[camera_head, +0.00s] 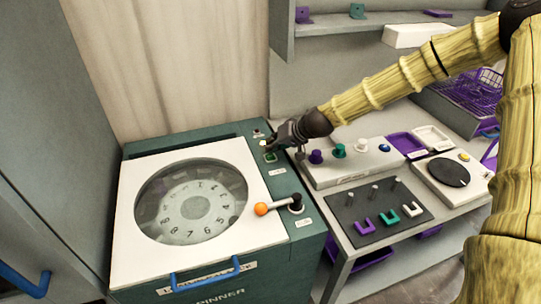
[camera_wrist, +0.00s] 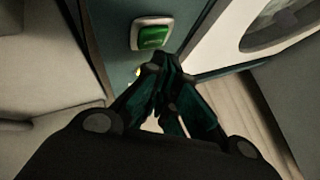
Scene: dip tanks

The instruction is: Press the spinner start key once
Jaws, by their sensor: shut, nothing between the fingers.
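The spinner (camera_head: 222,262) is a teal machine with a white lid and a round window, at the left of the head view. The green key (camera_head: 269,157) is on its right-hand panel, with a small label below. In the wrist view the green key (camera_wrist: 152,37) sits in a pale square frame. My gripper (camera_head: 268,147) is shut and empty, just above the key in the head view. In the wrist view my gripper's fingertips (camera_wrist: 168,60) are close beside the key, appearing apart from it. I cannot tell their height over the panel.
An orange-tipped lever (camera_head: 261,209) and a black knob (camera_head: 297,204) are farther down the panel. A blue handle (camera_head: 212,273) is on the lid's front. To the right, a bench holds a box with coloured knobs (camera_head: 340,151) and a dark rack (camera_head: 376,215). A shelf (camera_head: 345,27) hangs behind.

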